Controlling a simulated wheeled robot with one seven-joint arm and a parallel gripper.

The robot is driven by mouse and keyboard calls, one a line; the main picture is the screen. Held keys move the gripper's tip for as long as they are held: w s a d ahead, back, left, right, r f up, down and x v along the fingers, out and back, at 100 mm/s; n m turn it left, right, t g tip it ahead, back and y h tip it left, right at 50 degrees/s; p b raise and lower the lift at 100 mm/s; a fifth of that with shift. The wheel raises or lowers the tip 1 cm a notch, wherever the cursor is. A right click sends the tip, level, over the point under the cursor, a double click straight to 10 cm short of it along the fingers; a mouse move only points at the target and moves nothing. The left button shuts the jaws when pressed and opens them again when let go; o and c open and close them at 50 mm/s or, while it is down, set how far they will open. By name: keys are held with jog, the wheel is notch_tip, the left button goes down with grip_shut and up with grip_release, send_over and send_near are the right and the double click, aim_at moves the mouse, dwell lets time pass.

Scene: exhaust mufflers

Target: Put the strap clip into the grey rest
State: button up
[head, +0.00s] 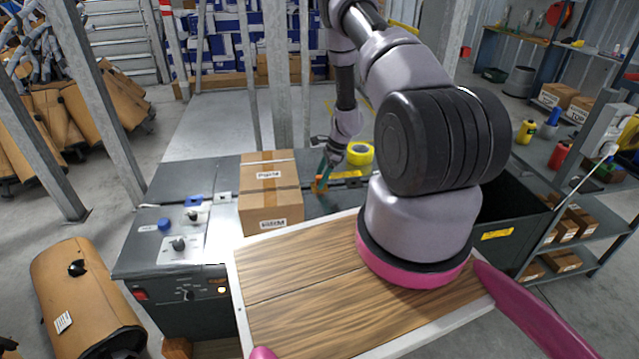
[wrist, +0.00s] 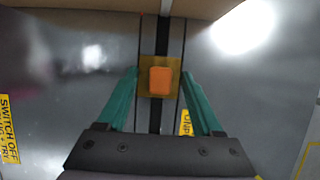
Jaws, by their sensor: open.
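An orange block on a brownish-gold square plate, which looks like the strap clip (wrist: 160,81), lies between my fingertips in the wrist view. A black strip runs beneath or beside it between two thin dark lines on the grey surface. It shows small and orange in the head view (head: 320,185), to the right of the cardboard box. My gripper (wrist: 159,75) is open, with one teal finger on each side of the clip and a gap on both sides. In the head view my gripper (head: 325,168) is over the bench. I cannot pick out the grey rest with certainty.
A taped cardboard box (head: 270,192) stands on the grey bench (head: 190,174), close to my gripper. A yellow tape roll (head: 360,153) lies behind at the right. Knob panels (head: 182,248) are at the bench's left. A dark bin (head: 510,215) stands at the right.

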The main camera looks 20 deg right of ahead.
aim_at(319, 176)
jog(key=shift+a+f, duration=0.25)
jog(key=shift+f, duration=0.3)
grip_shut()
notch_tip(319, 176, up, 10)
jog(key=shift+r, duration=0.1)
dwell(0.3)
